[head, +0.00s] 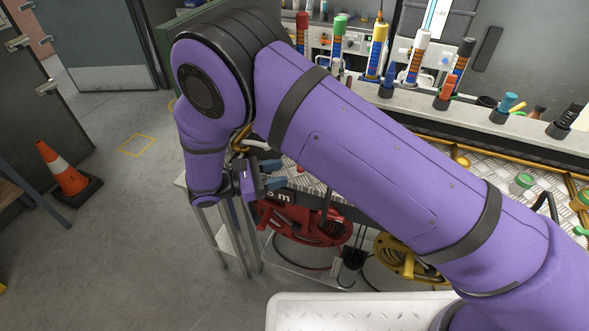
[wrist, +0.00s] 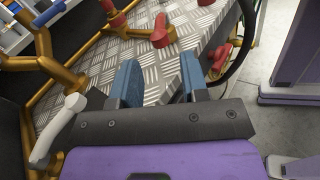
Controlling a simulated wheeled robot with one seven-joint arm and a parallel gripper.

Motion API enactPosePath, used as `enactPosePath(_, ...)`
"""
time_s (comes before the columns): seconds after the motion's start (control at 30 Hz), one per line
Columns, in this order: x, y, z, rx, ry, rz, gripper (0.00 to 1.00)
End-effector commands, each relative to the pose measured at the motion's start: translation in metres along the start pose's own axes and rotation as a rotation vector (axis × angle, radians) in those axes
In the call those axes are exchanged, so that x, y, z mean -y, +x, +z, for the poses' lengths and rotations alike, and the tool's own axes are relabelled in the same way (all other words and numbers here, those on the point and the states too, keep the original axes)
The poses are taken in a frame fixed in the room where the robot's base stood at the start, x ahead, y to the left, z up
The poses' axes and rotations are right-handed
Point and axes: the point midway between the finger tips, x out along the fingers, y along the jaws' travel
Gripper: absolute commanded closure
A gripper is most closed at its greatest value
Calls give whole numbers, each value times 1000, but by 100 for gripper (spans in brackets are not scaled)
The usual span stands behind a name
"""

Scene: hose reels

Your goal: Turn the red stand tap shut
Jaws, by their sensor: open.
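A red tap handle (wrist: 162,32) stands on the tread-plate bench top, ahead of my gripper in the wrist view. Another red handle (wrist: 115,15) sits on the brass pipework to its left. I cannot tell for sure which is the red stand tap, or how far its handle is turned. My gripper (wrist: 159,82) is open, its two blue fingers spread with nothing between them, apart from both handles. In the head view my gripper (head: 268,176) is at the bench's left end, above the red hose reel (head: 305,222). My arm hides much of the bench there.
A yellow hose reel (head: 405,258) hangs right of the red one. A green-capped tap (head: 522,183) stands farther right. Open floor lies left, with a traffic cone (head: 64,172).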

Motion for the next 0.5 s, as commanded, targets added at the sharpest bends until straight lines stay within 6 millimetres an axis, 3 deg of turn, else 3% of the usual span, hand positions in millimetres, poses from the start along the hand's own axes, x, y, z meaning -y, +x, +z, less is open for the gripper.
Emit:
enactPosePath(0.2, 0, -21, -1, 0, 0, 0, 59)
enactPosePath(0.5, 0, -24, 0, 0, 0, -1, 59)
